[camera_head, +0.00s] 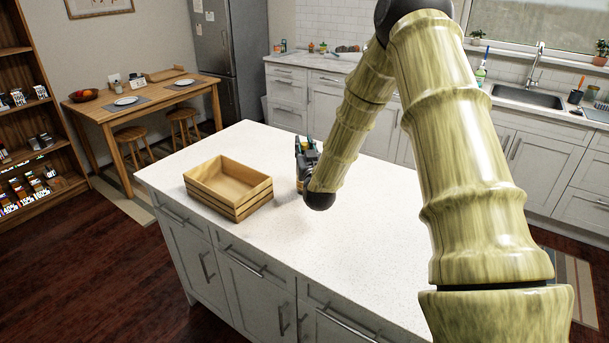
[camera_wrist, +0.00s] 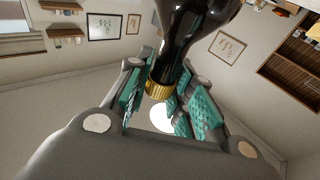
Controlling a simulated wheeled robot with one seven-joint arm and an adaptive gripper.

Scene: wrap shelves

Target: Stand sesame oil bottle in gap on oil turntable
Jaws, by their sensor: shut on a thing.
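The sesame oil bottle (camera_wrist: 185,40) is dark and glossy with a gold cap (camera_wrist: 158,90). In the wrist view its neck and cap are between the teal pads of my gripper (camera_wrist: 168,88), which is shut on it. The cap points down in that picture, and the bottle's far end is cut off by the top edge. In the head view my gripper (camera_head: 306,158) is over the middle of the white island, largely hidden by my own arm. I cannot make out the oil turntable or its gap in either view.
An empty-looking wooden crate (camera_head: 229,189) stands on the white island counter (camera_head: 290,260), left of my gripper. The counter in front is clear. A back counter with a sink (camera_head: 527,97) and a dining table (camera_head: 143,92) are farther off.

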